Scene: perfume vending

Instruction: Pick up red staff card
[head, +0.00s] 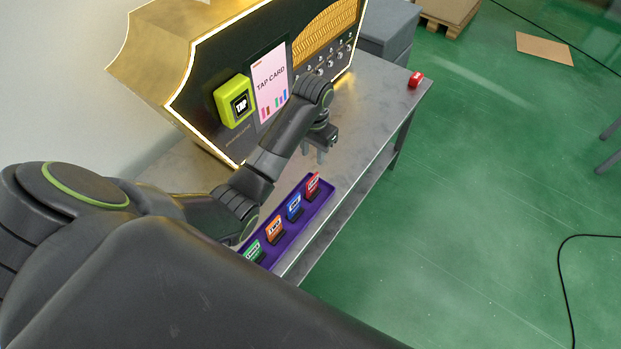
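The red staff card (313,184) stands upright at the far end of a purple tray (290,235) on the metal table. Blue (294,207), orange (274,229) and green (253,250) cards stand in a row nearer in the same tray. My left gripper (321,155) hangs over the table just beyond and above the red card, pointing down. Its fingers look apart with nothing between them, and it does not touch the card. My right gripper is not in view.
A gold and black vending machine (200,70) with a yellow-green card reader (233,102) and a "TAP CARD" sign (270,84) stands behind the arm. A small red object (416,79) sits at the table's far corner. The table (375,110) is clear between.

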